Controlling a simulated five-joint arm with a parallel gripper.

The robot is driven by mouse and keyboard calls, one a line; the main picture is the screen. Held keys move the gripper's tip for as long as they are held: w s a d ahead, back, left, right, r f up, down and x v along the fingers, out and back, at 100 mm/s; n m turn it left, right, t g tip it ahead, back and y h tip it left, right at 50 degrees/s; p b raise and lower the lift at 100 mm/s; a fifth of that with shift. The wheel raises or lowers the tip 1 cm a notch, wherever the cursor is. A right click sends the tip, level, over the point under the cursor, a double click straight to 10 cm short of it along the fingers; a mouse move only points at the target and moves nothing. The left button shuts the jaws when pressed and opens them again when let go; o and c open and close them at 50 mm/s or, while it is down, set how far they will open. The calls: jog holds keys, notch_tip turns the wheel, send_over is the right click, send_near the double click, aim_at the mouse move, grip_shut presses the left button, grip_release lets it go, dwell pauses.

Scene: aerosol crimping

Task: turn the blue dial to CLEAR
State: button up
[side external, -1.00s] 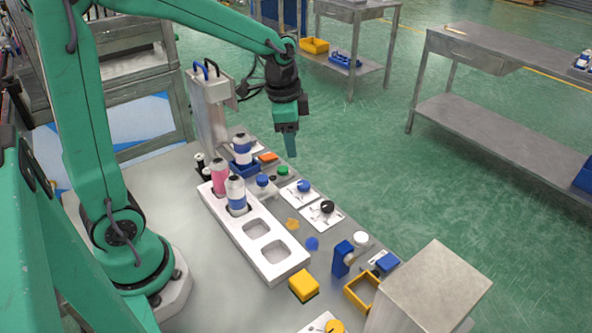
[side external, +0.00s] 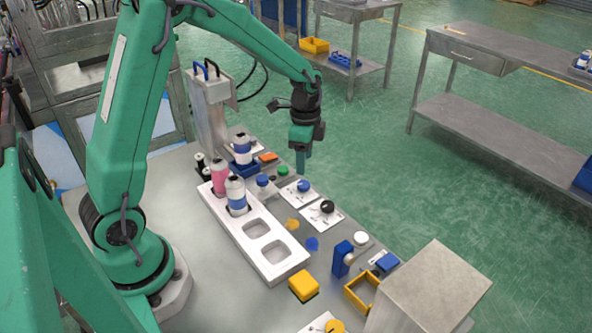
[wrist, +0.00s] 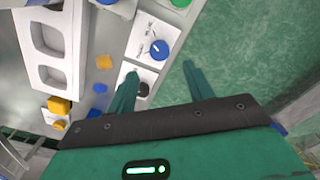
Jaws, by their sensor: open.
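The blue dial (side external: 303,186) sits on a white plate with markings, on the right side of the bench, and it also shows in the wrist view (wrist: 159,50) with a pale pointer line. The labels are too small to read. My gripper (side external: 301,170) hangs pointing down just above the blue dial, apparently not touching it. In the wrist view my gripper (wrist: 161,70) has its two fingers spread apart and empty, with the blue dial showing beyond the gap between them.
A black dial (side external: 327,207) on a similar plate lies close by, beside one finger in the wrist view. A white rack (side external: 270,270) holds a pink and a blue-banded bottle. A blue upright block (side external: 342,259) and a grey box (side external: 430,285) stand towards the front.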

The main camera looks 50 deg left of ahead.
aim_at(304, 184)
jog(key=shift+f, duration=3.65)
jog(key=c, duration=1)
jog(key=shift+n, duration=0.5)
jog(key=n, duration=0.9)
jog(key=shift+n, duration=0.3)
jog(key=shift+r+n, duration=0.1)
jog(key=shift+n, duration=1.8)
